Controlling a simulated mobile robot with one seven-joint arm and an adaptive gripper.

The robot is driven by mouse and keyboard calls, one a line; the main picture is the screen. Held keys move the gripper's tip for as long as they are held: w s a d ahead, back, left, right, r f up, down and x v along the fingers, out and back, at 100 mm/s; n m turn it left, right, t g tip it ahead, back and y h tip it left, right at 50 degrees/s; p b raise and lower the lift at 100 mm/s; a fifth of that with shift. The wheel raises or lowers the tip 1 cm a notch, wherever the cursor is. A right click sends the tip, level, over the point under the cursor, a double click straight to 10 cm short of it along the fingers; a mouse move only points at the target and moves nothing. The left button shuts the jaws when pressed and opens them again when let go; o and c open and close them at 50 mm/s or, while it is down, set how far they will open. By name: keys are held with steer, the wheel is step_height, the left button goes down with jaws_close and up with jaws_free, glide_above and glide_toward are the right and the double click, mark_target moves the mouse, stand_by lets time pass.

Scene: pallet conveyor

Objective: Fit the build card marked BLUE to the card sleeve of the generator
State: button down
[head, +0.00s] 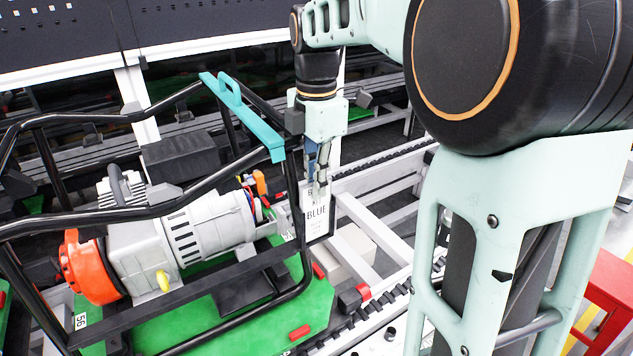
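The white build card marked BLUE (317,222) hangs upright below my gripper (318,184), its printed side toward the camera. My gripper points down, and its fingers are shut on the card's top edge. The generator (200,228) stands left of the card, with a grey motor, an orange end cover and a black tube frame. The card is close beside the right end of this frame. A dark edge runs along the card's side and bottom; I cannot tell whether it is the card sleeve or whether the card is inside it.
The generator sits on a green pallet (255,330) on the conveyor (385,320). A teal handle bar (243,115) tops the frame, just left of my gripper. A red and black block (353,298) sits at the pallet's right. A red stand (608,295) is at far right.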

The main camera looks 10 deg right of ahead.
steer(key=c, duration=2.1)
jaws_free()
step_height(320, 180, up, 12)
